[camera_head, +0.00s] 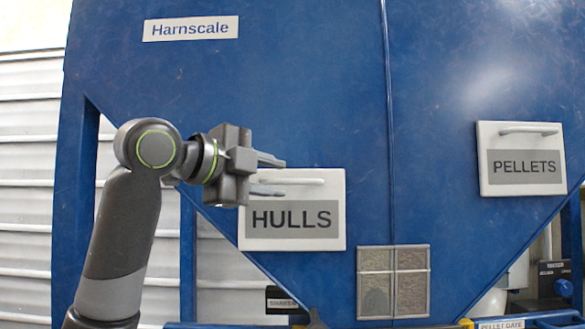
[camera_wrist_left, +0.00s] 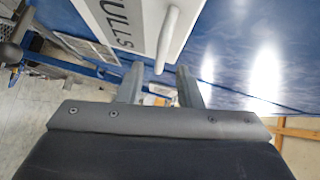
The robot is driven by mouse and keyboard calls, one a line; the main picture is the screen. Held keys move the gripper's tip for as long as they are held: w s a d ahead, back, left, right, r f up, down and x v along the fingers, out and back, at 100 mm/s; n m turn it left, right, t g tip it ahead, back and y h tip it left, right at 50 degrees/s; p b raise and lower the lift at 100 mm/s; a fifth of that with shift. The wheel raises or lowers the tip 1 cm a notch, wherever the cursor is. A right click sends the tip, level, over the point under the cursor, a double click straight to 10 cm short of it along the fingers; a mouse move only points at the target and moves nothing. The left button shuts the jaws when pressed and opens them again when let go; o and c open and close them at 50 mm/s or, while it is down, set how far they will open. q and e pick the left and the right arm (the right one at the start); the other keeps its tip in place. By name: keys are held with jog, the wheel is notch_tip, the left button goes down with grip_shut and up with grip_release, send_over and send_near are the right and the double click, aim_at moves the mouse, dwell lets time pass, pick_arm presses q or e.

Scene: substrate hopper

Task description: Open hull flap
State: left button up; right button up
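The hull flap (camera_head: 300,194) is a white panel marked HULLS, lying flat against the blue hopper's sloped lower left part. Its pale bar handle (camera_head: 305,181) runs across the top. My left gripper (camera_head: 272,174) is at the flap's upper left, its open fingers pointing right, one above and one below the handle's level. In the left wrist view, the handle (camera_wrist_left: 167,38) lies just ahead of and between the fingertips (camera_wrist_left: 160,82), with a gap on both sides. No contact shows. The handle's left end is partly hidden by the gripper in the head view. My right gripper is out of view.
A similar white PELLETS flap (camera_head: 519,150) with a handle is on the right of the hopper (camera_head: 300,60). A small framed window (camera_head: 393,282) sits low in the middle. A ribbed pale wall (camera_head: 30,170) stands behind at left.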

aim_at(289, 181)
pick_arm(q)
jog(key=p+x, duration=0.1)
jog(key=x, duration=0.3)
jog(key=shift+r, duration=0.1)
jog(key=shift+w+d+p, duration=0.35)
jog(key=shift+d, duration=0.1)
jog(key=shift+a, duration=0.1)
grip_shut()
jog(key=shift+f, duration=0.2)
